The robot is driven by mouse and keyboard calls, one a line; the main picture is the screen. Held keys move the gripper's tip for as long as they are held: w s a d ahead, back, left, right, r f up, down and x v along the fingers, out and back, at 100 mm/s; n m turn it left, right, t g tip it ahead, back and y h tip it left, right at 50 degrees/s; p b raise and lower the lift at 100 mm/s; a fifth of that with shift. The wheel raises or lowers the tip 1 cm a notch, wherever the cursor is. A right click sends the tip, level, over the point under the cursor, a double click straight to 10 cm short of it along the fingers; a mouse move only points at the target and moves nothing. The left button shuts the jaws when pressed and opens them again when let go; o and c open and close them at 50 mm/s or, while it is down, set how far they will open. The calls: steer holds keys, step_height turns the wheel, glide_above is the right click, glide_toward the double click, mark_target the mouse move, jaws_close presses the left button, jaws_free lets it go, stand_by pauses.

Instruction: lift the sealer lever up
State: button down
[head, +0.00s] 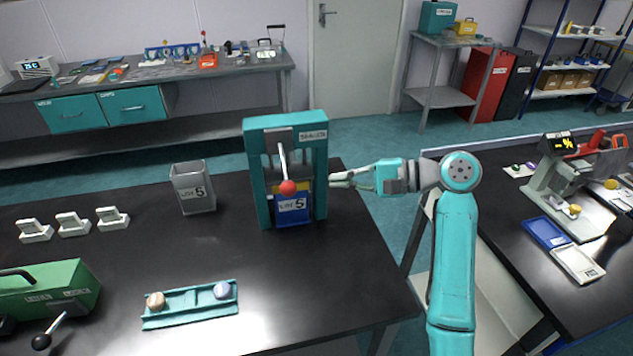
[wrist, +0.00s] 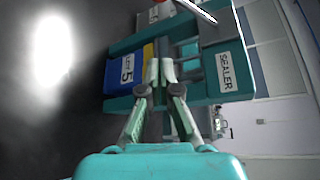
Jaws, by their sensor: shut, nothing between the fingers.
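The sealer (head: 257,150) is a teal frame on the black table, and its label reads SEALER in the wrist view (wrist: 226,72). Its lever (head: 283,160) is a pale rod with a red ball knob (head: 288,187) at the low front end. A blue box marked LOT 5 (head: 292,212) sits in the frame below the knob. My gripper (head: 334,180) is shut and empty at the sealer's right side. In the wrist view its fingertips (wrist: 160,66) are together, apart from the lever.
A grey LOT 5 bin (head: 193,188) stands left of the sealer. A teal tray (head: 190,304) with two round pieces lies in front. A green machine (head: 50,290) is at the near left.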

mark_target(285, 168)
steer(key=x, duration=1)
steer(key=s, duration=0.1)
steer(key=s+r, duration=0.1)
steer(key=s+d+r, duration=0.1)
steer(key=shift+s, duration=0.35)
steer(key=shift+a, duration=0.1)
